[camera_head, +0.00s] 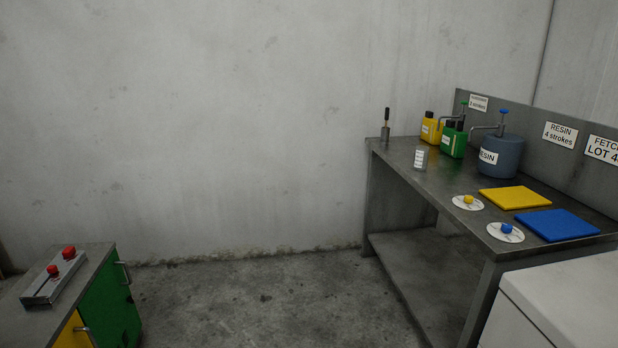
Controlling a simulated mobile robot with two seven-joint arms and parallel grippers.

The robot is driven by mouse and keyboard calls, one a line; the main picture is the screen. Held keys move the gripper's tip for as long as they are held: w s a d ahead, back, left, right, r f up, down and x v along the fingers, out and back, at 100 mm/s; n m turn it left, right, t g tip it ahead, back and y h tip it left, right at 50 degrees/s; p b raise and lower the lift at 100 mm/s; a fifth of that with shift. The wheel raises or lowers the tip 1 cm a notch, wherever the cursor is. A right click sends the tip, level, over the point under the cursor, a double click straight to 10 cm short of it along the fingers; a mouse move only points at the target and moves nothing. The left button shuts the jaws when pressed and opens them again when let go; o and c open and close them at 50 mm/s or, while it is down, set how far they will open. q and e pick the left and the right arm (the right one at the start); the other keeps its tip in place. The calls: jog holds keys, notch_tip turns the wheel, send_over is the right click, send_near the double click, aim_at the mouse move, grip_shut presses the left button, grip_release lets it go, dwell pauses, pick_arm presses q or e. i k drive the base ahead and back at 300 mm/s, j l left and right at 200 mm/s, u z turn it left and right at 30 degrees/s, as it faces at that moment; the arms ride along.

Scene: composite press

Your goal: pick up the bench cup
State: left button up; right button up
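A small clear cup with white markings (420,159), which looks like the bench cup, stands upright on the grey metal bench (440,182). It is near the bench's left edge, in front of the yellow and green containers. Nothing touches it. Neither of my grippers shows in the head view.
On the bench are a holder with a brush-like tool (385,132), a yellow container (430,130), a green container (453,142), a blue resin drum (499,156), and yellow (514,197) and blue (557,225) mats. A white block (570,290) stands front right. The middle floor is clear.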

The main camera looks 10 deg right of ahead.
aim_at(421, 154)
jog(key=i+j+z, duration=0.1)
jog(key=i+z, duration=0.15)
jog(key=i, duration=0.25)
jog(key=i+j+z, duration=0.3)
jog(key=i, duration=0.25)
jog(key=i+j+z, duration=0.25)
jog(key=i+z, duration=0.25)
jog(key=i+j+z, duration=0.25)
jog(key=z, duration=0.25)
jog(key=i+j+z, duration=0.25)
jog(key=j+z, duration=0.2)
jog(key=j, duration=0.15)
jog(key=i+j+z, duration=0.2)
jog(key=j+z, duration=0.3)
